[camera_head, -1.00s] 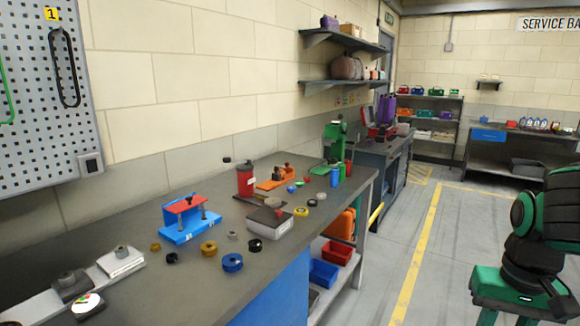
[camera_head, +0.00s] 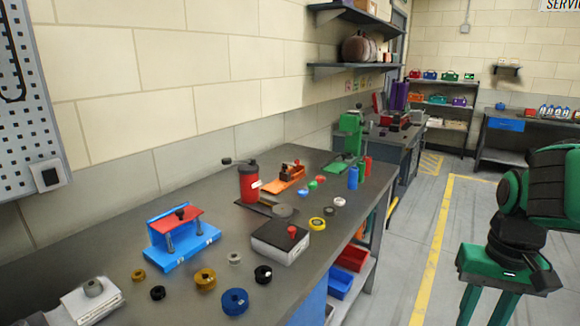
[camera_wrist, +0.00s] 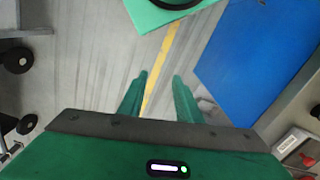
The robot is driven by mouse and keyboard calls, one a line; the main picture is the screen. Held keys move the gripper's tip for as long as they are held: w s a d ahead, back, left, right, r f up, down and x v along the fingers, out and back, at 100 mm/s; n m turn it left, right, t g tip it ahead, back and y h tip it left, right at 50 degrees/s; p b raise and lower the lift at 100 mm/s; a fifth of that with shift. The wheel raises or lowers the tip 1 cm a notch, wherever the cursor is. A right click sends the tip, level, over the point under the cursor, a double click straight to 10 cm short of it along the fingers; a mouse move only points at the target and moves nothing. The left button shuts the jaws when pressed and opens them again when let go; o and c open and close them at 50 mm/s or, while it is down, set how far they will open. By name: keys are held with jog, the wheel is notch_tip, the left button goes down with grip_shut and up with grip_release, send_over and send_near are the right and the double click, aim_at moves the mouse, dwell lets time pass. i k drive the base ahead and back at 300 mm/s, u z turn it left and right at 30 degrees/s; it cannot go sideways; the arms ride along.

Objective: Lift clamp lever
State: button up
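An orange fixture (camera_head: 284,184) with a dark clamp-like part (camera_head: 291,171) on top stands toward the back of the bench, near the wall. Its lever is too small to make out clearly. A blue fixture (camera_head: 181,250) with a red top plate (camera_head: 176,220) and a dark knob stands nearer; I cannot tell which fixture bears the task's lever. My gripper (camera_head: 494,312) hangs at the right, off the bench and well away from both. In the wrist view my gripper (camera_wrist: 158,78) has its two green fingers apart, with nothing between them.
The grey bench (camera_head: 110,257) also holds a red canister (camera_head: 249,184), a white box (camera_head: 281,240) with a red knob, several rings and a green press (camera_head: 351,134). Red (camera_head: 352,257) and blue bins sit below. Floor is free around the yellow line (camera_head: 432,251).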

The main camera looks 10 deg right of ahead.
aim_at(296, 162)
jog(key=z, duration=0.6)
jog(key=k, duration=0.75)
jog(key=z, duration=1)
jog(key=k, duration=0.6)
jog(key=z, duration=0.25)
jog(key=i, duration=1.35)
jog(key=u, duration=1.15)
jog(key=i, duration=0.8)
jog(key=u, duration=0.75)
jog(key=i, duration=0.3)
jog(key=u, duration=0.25)
